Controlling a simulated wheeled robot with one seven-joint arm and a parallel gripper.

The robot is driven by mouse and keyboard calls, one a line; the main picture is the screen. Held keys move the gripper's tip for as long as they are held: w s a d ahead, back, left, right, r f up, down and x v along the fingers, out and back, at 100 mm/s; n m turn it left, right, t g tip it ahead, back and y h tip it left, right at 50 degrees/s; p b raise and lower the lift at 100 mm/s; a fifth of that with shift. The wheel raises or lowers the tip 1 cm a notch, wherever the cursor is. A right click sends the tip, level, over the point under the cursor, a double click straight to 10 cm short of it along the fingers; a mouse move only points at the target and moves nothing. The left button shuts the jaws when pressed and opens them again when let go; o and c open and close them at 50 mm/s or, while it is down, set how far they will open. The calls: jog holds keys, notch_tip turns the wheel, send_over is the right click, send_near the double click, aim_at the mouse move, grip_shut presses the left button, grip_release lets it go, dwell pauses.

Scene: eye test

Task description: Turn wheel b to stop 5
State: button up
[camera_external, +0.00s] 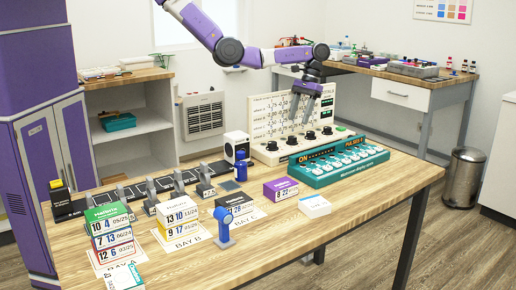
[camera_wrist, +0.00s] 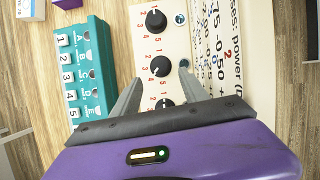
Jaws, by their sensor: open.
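A cream panel (camera_external: 262,157) with a row of several black wheels stands at the table's back, with a printed board (camera_external: 262,108) upright behind it. In the wrist view three wheels show: one at the top (camera_wrist: 155,20), one in the middle (camera_wrist: 160,66) and one lower (camera_wrist: 166,105), partly hidden by my gripper. Small numbers ring them; I cannot read which wheel is b. My gripper (camera_external: 301,120) is open and points down over the panel. In the wrist view its fingertips (camera_wrist: 160,74) lie either side of the middle wheel; contact is not visible.
A teal box (camera_external: 338,168) with numbered white keys stands just in front of the panel. Boxes (camera_external: 108,228), a blue stand (camera_external: 222,228) and a dark rack (camera_external: 150,190) fill the table's left and middle. The table's right end (camera_external: 400,175) is clear.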

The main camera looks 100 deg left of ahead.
jog(key=shift+a+r, duration=0.1)
jog(key=shift+r, duration=0.15)
